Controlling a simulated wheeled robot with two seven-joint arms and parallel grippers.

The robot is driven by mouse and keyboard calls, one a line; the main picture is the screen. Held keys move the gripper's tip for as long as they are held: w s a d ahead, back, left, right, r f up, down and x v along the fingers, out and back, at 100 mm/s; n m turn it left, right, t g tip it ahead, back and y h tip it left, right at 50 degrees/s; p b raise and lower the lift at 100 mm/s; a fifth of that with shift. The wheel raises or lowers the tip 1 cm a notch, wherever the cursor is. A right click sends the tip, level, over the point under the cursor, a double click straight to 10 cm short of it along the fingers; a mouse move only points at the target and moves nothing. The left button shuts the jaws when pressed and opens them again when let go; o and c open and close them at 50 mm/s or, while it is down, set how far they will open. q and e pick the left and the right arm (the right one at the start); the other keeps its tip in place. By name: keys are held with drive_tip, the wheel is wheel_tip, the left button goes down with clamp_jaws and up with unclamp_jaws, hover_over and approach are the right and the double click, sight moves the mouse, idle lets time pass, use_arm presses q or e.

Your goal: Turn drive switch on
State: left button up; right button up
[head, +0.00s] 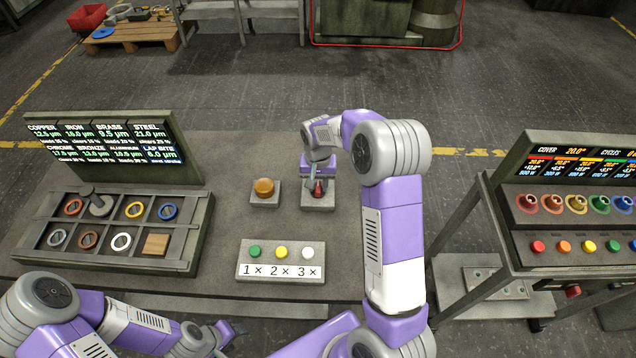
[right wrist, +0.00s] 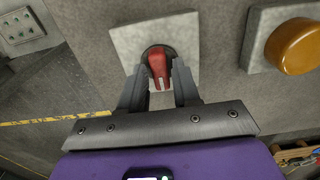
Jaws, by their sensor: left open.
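The drive switch appears to be the red rotary knob (head: 319,190) on a square grey plate (head: 318,205) at the middle of the bench. In the right wrist view the red knob (right wrist: 158,64) sits in a dark round collar, its white-marked end toward the bottom of the picture. My right gripper (head: 318,180) is directly over it. In the right wrist view its two dark fingers (right wrist: 160,85) stand on either side of the knob, apart, with small gaps; contact is not clear. My left gripper (head: 228,336) is open and empty near the bench's front edge, away from the switch.
An amber push button (head: 264,188) is left of the switch. A panel (head: 281,272) with green, yellow and white buttons lies in front. A sorting tray (head: 120,262) with rings and a display (head: 113,148) stand at left. A control console (head: 575,240) stands at right.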

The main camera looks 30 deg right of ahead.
clamp_jaws()
drive_tip(key=shift+m, duration=0.3)
drive_tip(key=m+p, duration=0.1)
drive_tip(key=m, duration=0.2)
drive_tip(key=shift+r+m, duration=0.1)
drive_tip(key=shift+m, duration=0.2)
drive_tip(key=m+p, duration=0.2)
drive_tip(key=m, duration=0.1)
drive_tip(key=shift+m, duration=0.3)
drive_tip(key=m+p, duration=0.3)
drive_tip(key=m, duration=0.3)
drive_tip(key=shift+r+p, duration=0.1)
drive_tip(key=shift+p, duration=0.2)
drive_tip(key=shift+m+p, duration=1.15)
drive_tip(key=shift+m, duration=0.95)
